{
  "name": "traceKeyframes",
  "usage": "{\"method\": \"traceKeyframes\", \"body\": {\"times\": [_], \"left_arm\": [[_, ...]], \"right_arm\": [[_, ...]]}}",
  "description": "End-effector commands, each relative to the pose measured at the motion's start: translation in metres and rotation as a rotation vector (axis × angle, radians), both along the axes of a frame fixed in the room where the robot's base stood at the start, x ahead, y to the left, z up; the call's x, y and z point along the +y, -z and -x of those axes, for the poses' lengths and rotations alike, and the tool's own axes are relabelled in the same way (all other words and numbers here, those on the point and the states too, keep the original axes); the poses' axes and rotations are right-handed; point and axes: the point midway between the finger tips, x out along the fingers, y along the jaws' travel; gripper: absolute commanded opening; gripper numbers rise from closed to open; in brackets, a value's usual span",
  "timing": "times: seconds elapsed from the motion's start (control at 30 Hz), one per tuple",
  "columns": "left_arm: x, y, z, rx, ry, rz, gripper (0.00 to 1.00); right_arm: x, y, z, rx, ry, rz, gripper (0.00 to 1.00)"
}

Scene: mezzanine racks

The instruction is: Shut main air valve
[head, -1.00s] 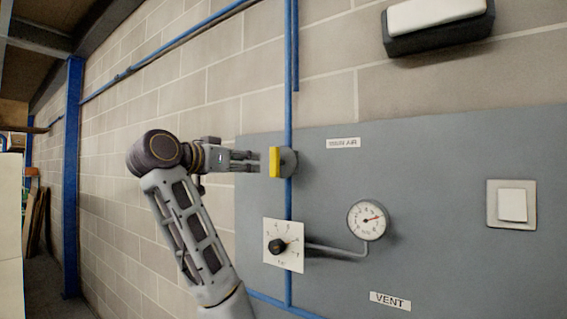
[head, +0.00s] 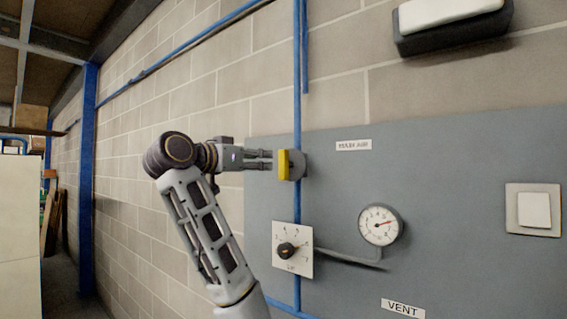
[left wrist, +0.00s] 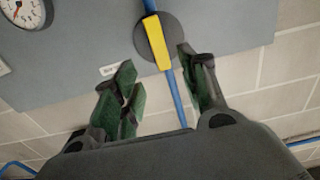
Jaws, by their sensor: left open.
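The handle stands upright, in line with the pipe. In the left wrist view the yellow handle (left wrist: 157,42) lies along the pipe, just ahead of the gap between my fingers. My left gripper (head: 271,160) is open and empty, pointing at the handle from the left. Its fingertips are very close to the handle; I cannot tell whether they touch. My right gripper is not in view.
A grey panel (head: 440,170) carries a black knob (head: 286,250) on a white plate, a round gauge (head: 380,224), a white switch (head: 534,209) and a VENT label (head: 403,307). The blue pipe (head: 297,80) runs vertically. A blue post (head: 88,180) stands at left.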

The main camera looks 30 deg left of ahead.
Motion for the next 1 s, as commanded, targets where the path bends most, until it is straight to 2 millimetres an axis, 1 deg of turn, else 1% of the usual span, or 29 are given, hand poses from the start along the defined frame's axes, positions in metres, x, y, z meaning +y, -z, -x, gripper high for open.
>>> {"method": "traceKeyframes", "body": {"times": [0.03, 0.37, 0.5, 0.7, 0.83, 1.0], "left_arm": [[-0.001, 0.000, -0.007, 0.002, 0.002, 0.001, 0.43], [-0.005, 0.000, -0.050, 0.003, 0.002, 0.002, 0.43], [-0.006, 0.000, -0.068, 0.003, 0.002, 0.001, 0.43], [-0.008, 0.000, -0.094, 0.003, 0.001, 0.002, 0.43], [-0.009, 0.000, -0.106, 0.002, 0.002, 0.001, 0.43], [-0.010, 0.000, -0.115, 0.001, 0.002, 0.001, 0.43]], "right_arm": [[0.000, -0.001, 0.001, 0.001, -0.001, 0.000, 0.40], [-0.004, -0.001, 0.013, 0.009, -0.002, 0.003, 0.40], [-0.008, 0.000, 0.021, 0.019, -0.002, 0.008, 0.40], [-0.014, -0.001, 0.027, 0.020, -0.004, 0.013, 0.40], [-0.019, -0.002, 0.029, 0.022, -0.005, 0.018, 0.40], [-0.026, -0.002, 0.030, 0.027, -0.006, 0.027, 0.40]]}}
